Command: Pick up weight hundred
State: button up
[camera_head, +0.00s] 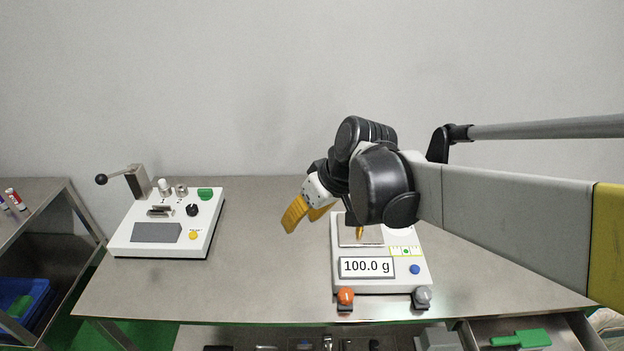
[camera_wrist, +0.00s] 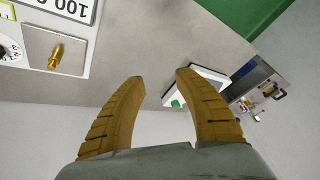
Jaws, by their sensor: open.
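A small brass weight (camera_head: 360,233) stands on the pan of a white scale whose display reads 100.0 g; my arm partly covers it in the head view. The weight also shows at the upper left of the wrist view (camera_wrist: 57,55). My gripper (camera_head: 301,221) has yellow fingers and hangs above the table, left of the scale and apart from the weight. In the wrist view its fingers (camera_wrist: 161,77) are spread with nothing between them.
The scale (camera_head: 347,284) has an orange and a grey knob at its front. A white device with a lever (camera_head: 195,243) stands at the table's left. The table (camera_head: 270,275) is clear between them. A drawer at front right holds a green-handled tool (camera_head: 520,339).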

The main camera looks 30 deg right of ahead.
jog(key=w+d+f+n+y, duration=0.1)
jog(key=w+d, duration=0.1)
jog(key=d, duration=0.3)
jog(key=w+d+f+y, duration=0.1)
jog(key=w+d+f, duration=0.15)
jog(key=d, duration=0.25)
jog(key=s+d+f+n+t+y, duration=0.1)
jog(key=s+d+f+n+t, duration=0.1)
jog(key=d, duration=0.4)
jog(key=s+d+f+n+t+y, duration=0.1)
jog(key=s+d+f, duration=0.1)
jog(key=d+f, duration=0.2)
jog(key=s+d+f+n+t+y+p, duration=0.1)
jog(key=s+d+f+n+t+y, duration=0.1)
jog(key=d, duration=0.6)
jog(key=shift+s+d+f+n+t, duration=0.3)
jog(key=shift+s+d+f, duration=0.1)
jog(key=shift+f, duration=0.25)
jog(key=b+x, duration=0.1)
jog(key=x, duration=0.4)
jog(key=b+x, duration=0.2)
jog(key=x, duration=0.3)
jog(key=shift+w+a, duration=0.1)
jog(key=shift+a, duration=0.25)
jog(key=shift+r, duration=0.1)
jog(key=shift+c, duration=0.4)
grip_shut()
